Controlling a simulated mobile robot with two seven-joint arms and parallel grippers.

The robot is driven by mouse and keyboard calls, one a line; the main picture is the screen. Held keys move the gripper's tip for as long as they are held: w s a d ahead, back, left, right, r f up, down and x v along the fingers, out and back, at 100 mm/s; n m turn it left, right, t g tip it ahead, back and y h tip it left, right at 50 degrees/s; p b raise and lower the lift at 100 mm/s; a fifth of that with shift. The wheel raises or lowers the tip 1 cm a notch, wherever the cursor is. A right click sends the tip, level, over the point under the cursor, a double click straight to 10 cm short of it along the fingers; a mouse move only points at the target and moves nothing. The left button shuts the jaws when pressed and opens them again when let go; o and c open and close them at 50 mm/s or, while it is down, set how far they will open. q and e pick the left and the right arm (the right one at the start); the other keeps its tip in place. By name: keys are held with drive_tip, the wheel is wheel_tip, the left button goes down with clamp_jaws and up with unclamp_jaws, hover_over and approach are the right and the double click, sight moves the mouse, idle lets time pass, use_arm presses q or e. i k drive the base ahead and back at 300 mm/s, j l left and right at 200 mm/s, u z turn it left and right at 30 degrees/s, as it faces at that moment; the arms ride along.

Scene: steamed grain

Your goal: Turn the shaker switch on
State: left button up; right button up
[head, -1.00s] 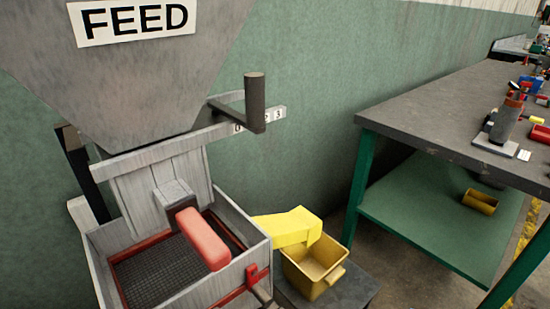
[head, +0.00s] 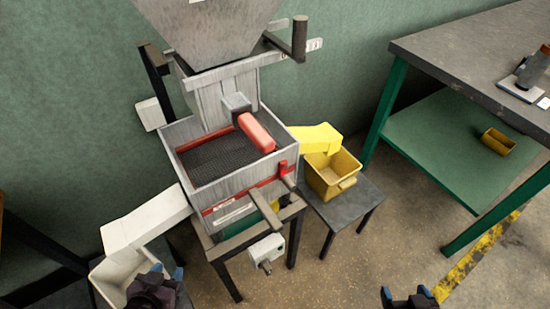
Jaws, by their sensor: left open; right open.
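The shaker is a grey wooden box with a dark mesh sieve (head: 215,160) in the middle of the head view. A small pale box (head: 266,249), which looks like the shaker switch, is fixed low on the front of its stand. A short dark lever (head: 266,267) points down from it; its on or off position cannot be told. My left gripper (head: 167,272) is open and empty at the lower left, in front of a white bin. My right gripper (head: 406,294) is open and empty at the bottom edge, right of the switch box and apart from it.
A grey hopper (head: 210,28) stands above the sieve. A white chute (head: 148,220) leads to a white bin (head: 107,280) at left. A yellow bin (head: 336,183) sits on a small stool (head: 366,200). A workbench (head: 470,55) stands at right. The floor before the stool is clear.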

sight(265, 265)
drive_tip(key=k+u, duration=0.25)
drive_tip(key=k, duration=0.45)
drive_tip(key=k+j+u, duration=0.35)
drive_tip(key=i, duration=0.05)
